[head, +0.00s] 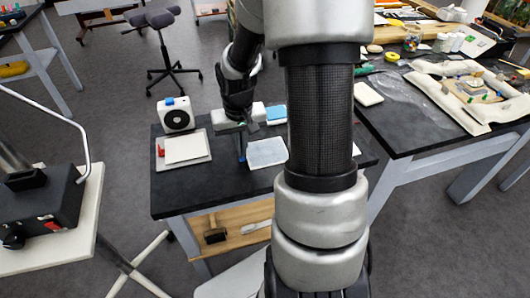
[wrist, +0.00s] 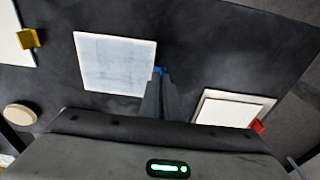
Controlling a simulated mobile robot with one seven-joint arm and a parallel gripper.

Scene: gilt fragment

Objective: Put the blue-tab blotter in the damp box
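The blue-tab blotter is a pale, bluish-white square sheet (head: 266,153) on the black table, also in the wrist view (wrist: 115,62). Its small blue tab (wrist: 159,70) is at the sheet's right edge in the wrist view, right at my fingertips. My gripper (head: 241,157) points down at the blotter's left edge in the head view. In the wrist view its fingers (wrist: 160,80) are close together and look shut on the tab; the contact is small and partly hidden. The blotter looks flat. I cannot tell for certain which thing is the damp box.
A grey tray (head: 205,159) with a white pad and red tab (wrist: 257,126) lies left on the table. A white box with a black round face (head: 175,116) and a blue-topped item (head: 276,112) stand behind. A yellow tab (wrist: 28,39) shows in the wrist view.

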